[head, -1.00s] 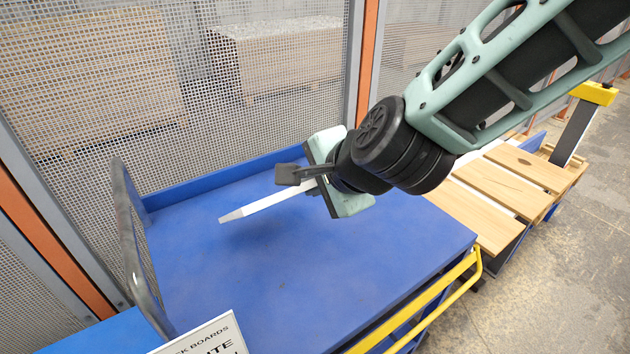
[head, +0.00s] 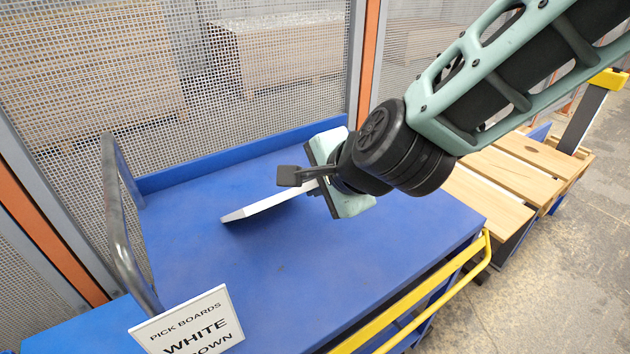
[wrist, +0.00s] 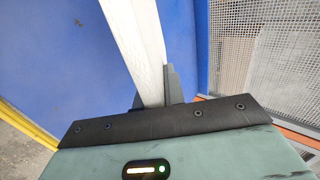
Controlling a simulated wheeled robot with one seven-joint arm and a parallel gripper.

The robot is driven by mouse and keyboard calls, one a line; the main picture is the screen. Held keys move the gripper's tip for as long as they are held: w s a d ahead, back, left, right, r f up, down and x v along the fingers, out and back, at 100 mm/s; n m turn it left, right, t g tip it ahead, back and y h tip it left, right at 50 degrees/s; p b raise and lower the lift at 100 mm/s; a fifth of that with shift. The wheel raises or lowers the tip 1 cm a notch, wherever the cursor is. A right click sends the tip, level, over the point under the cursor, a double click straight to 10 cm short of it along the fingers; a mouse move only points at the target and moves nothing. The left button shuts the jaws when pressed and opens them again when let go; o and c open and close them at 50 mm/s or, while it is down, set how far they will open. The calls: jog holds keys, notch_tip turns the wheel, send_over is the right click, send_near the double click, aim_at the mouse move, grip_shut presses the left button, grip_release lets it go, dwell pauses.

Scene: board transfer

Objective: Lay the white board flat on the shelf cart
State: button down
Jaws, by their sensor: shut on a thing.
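The white board (head: 262,207) is held tilted above the blue top of the shelf cart (head: 350,255). Its far end slopes down to the left and is close to the cart top; I cannot tell whether it touches. My gripper (head: 310,178) is shut on the board's near end, above the back middle of the cart. In the wrist view the white board (wrist: 137,45) runs up and away from my gripper (wrist: 152,102), with blue behind it. The far finger is mostly hidden.
A sign (head: 190,322) reading PICK BOARDS WHITE stands at the cart's near left. A dark upright handle (head: 118,220) rises at its left end. A wire mesh fence (head: 90,80) stands behind. A yellow rail (head: 420,295) and wooden slats (head: 490,205) lie to the right. The cart top is otherwise bare.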

jog(key=shift+f, duration=0.15)
jog(key=c, duration=1.4)
grip_release()
jog(key=shift+o, duration=0.2)
jog(key=shift+r+p, duration=0.25)
jog(key=shift+p, duration=0.7)
jog(key=g+h+p, duration=0.1)
jog(key=g+p, duration=0.1)
jog(key=p, duration=0.9)
jog(key=shift+s+r+h, duration=0.1)
jog(key=shift+r+h, duration=0.05)
jog(key=shift+h, duration=0.25)
jog(key=shift+g+p, duration=0.3)
jog(key=shift+p, duration=0.5)
jog(key=shift+d+f+p, duration=0.1)
jog(key=shift+f+p, duration=0.1)
jog(key=shift+p, duration=0.1)
jog(key=shift+s+d+r+b, duration=0.15)
jog(key=shift+s+d+r, duration=0.15)
jog(key=shift+s+d, duration=0.25)
jog(key=shift+s+d+r+b, duration=0.15)
jog(key=shift+s+d+r, duration=0.2)
jog(key=shift+s, duration=0.35)
